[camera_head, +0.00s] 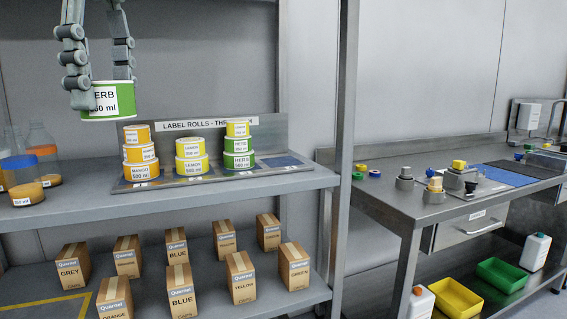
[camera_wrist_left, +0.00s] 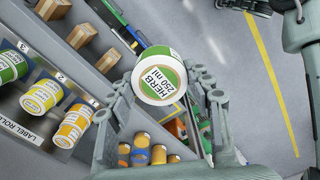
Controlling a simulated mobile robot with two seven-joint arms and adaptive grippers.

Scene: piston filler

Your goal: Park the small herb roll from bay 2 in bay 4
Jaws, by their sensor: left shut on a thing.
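My left gripper (camera_head: 102,88) is shut on the herb roll (camera_head: 112,100), a white-and-green label roll, high above the shelf and clear of the rack. In the left wrist view the herb roll (camera_wrist_left: 160,80) sits between the fingers, its face reading HERB 250 ml. The label roll rack (camera_head: 205,182) stands below and to the right. From left it bears an orange mango stack (camera_head: 140,155), a yellow lemon stack (camera_head: 190,157) and a stack of green rolls with a yellow one on top (camera_head: 238,145). The rightmost bay (camera_head: 280,162) shows a bare blue pad. My right gripper is not in view.
Orange jars (camera_head: 22,190) stand at the shelf's left end. Several cardboard boxes (camera_head: 180,290) fill the lower shelf. A steel post (camera_head: 342,150) rises right of the rack, before a workbench (camera_head: 405,210) with small parts.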

